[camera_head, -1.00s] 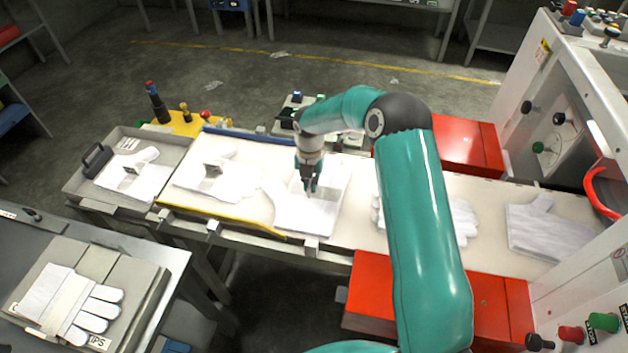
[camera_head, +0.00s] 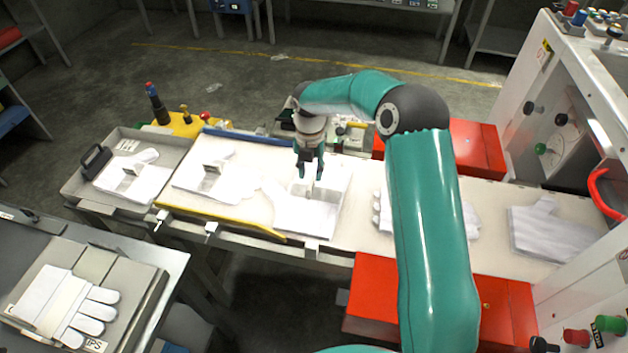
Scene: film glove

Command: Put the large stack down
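My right gripper (camera_head: 309,172) points down just above a white glove stack (camera_head: 303,212) on the light conveyor table (camera_head: 345,238). Its fingers look apart, with a small upright piece of the stack below or between them; contact is unclear. Another white glove stack with a small upright tab (camera_head: 214,178) lies to its left. A further glove stack (camera_head: 137,178) lies in the grey tray (camera_head: 178,150) at the far left. White gloves (camera_head: 470,220) lie partly hidden behind my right arm, and another stack (camera_head: 552,230) lies at the right. My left gripper is not in view.
Red boxes (camera_head: 375,298) and (camera_head: 470,145) flank the table. A white machine (camera_head: 562,125) with a red handle (camera_head: 603,194) stands at the right. A yellow rail (camera_head: 215,219) edges the table front. A side bench at lower left holds a banded glove stack (camera_head: 58,297).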

